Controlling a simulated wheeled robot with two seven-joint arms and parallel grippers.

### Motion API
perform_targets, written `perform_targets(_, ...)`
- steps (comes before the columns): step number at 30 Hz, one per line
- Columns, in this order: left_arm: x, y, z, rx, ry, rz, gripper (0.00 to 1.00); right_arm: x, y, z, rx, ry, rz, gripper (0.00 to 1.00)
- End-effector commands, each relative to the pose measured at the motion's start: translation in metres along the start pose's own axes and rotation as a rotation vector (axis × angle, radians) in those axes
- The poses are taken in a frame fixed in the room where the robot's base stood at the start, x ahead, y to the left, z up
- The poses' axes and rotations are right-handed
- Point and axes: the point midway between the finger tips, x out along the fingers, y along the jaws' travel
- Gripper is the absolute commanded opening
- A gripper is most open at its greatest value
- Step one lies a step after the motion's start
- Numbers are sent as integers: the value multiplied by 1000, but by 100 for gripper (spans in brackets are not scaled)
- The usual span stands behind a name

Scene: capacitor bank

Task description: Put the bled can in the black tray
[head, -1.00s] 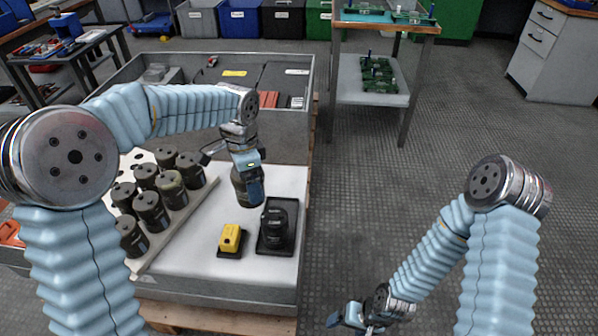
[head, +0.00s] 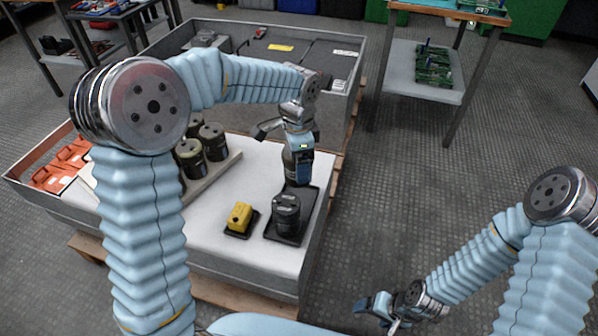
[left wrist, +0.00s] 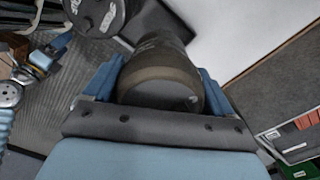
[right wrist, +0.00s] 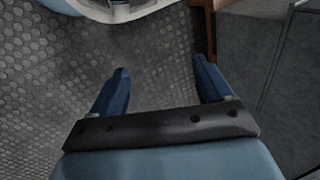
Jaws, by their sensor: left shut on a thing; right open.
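My left gripper (head: 299,160) is shut on a dark can (head: 288,163), held upright at the far end of the black tray (head: 309,204). I cannot tell whether this can touches the tray. In the left wrist view the can (left wrist: 160,85) sits between the blue fingers. Another dark can (head: 286,212) stands in the near part of the tray. My right gripper (head: 376,308) is open and empty, low over the floor at the right; its spread fingers show in the right wrist view (right wrist: 161,72).
A yellow device (head: 240,216) on a black base stands left of the tray. Several dark cans (head: 213,141) stand in a rack further left, partly hidden by my left arm. A grey-walled compartment (head: 335,95) with flat items lies behind.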

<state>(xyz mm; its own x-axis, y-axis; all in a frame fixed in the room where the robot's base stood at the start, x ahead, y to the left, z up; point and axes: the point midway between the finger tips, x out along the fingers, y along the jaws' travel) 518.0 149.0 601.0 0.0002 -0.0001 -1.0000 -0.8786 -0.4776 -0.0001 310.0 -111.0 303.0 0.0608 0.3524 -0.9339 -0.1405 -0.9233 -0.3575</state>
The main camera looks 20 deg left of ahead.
Motion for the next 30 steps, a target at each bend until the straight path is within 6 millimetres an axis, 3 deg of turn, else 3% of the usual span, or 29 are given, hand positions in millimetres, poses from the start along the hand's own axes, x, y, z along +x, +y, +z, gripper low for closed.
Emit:
perform_targets(6, 27, 0, 0, 0, 0, -1, 31, 14, 10, -3, 7, 7, 7, 79)
perform_targets(30, 74, 0, 0, 0, 2, -1, 31, 45, 35, -10, 22, 28, 24, 79)
